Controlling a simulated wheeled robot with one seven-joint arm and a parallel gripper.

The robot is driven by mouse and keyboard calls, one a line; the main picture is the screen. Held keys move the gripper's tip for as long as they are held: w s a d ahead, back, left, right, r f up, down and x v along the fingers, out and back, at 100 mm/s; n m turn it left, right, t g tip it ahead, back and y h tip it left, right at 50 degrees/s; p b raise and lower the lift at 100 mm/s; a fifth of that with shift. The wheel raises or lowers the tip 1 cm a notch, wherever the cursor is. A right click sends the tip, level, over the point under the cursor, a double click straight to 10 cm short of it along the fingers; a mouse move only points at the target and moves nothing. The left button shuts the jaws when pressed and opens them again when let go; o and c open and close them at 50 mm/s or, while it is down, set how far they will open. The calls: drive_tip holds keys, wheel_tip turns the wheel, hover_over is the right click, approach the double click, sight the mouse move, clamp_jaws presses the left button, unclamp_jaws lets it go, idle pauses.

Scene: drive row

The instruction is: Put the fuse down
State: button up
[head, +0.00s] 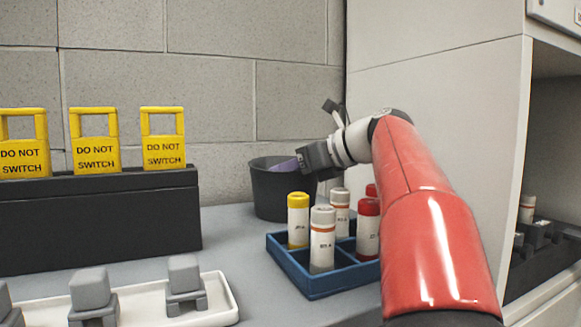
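Several fuses with pale bodies stand upright in a blue divided tray (313,286) on the counter. One has a yellow cap (298,222), one has a grey cap (322,240), one behind is pale with an orange band (340,212), and a red-capped one (367,230) is on the right. Another red cap shows partly behind my arm. My gripper (306,163) is above and behind the tray, at the right rim of a black bin (272,193). Its fingertips do not show clearly, and I cannot tell whether it holds a fuse. A purple shape (284,167) shows at the bin's mouth.
Yellow "DO NOT SWITCH" tags (95,152) stand in a black holder (95,225) at left. A white tray (222,310) with grey blocks lies in front. A cabinet (435,80) is at right, with an open shelf bay holding a fuse (527,209).

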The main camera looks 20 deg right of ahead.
drive_tip(key=p+v, duration=0.2)
drive_tip(key=v, duration=1)
drive_tip(key=shift+s+r, duration=0.2)
drive_tip(key=shift+r, duration=0.05)
